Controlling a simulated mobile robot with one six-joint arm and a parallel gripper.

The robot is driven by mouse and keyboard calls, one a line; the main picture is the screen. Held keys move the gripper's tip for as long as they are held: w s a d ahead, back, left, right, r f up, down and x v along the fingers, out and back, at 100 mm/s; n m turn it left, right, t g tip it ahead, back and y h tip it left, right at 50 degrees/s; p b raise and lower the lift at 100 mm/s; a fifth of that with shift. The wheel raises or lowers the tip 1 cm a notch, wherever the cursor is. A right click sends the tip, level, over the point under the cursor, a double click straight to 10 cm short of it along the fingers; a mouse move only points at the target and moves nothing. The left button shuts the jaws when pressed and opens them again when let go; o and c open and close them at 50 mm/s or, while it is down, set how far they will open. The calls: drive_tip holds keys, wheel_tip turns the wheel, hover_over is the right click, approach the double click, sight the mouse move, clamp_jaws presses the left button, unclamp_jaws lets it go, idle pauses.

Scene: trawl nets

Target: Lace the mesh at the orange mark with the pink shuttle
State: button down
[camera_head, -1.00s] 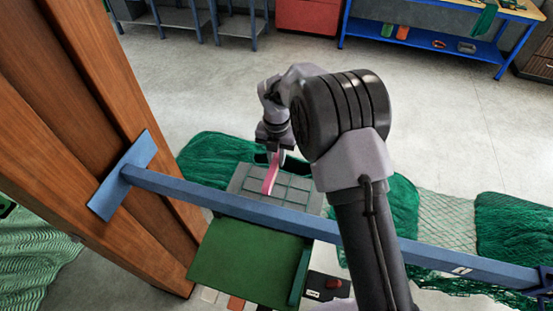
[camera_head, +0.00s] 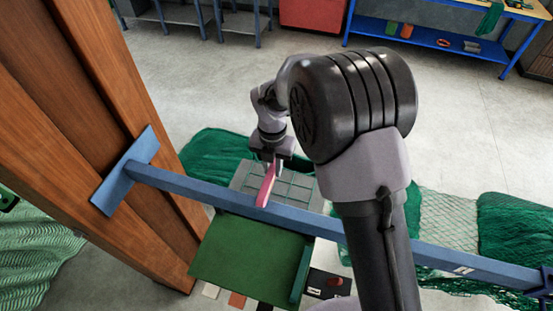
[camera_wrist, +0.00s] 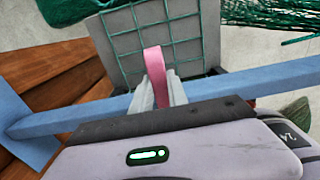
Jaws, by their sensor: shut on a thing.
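The pink shuttle (camera_head: 266,186) is held in my gripper (camera_head: 270,160), hanging down in front of the grey panel (camera_head: 243,177) with its green mesh. In the wrist view the pink shuttle (camera_wrist: 154,66) stands between the fingers of my gripper (camera_wrist: 157,88), which are shut on it. Its far part overlaps the green mesh (camera_wrist: 187,42) on the grey panel (camera_wrist: 125,25). I cannot tell whether it touches the cords. No orange mark can be made out on the mesh in either view.
A blue rail (camera_head: 190,191) crosses in front of the panel, near the shuttle's lower end. A wooden post (camera_head: 95,110) stands at the left. A green board (camera_head: 245,258) lies below the rail. Green nets (camera_head: 205,155) lie around the panel. Open floor stretches behind.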

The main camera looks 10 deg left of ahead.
drive_tip(key=s+a+b, duration=0.1)
drive_tip(key=s+b, duration=0.2)
drive_tip(key=s, duration=1.5)
drive_tip(key=shift+a, duration=0.2)
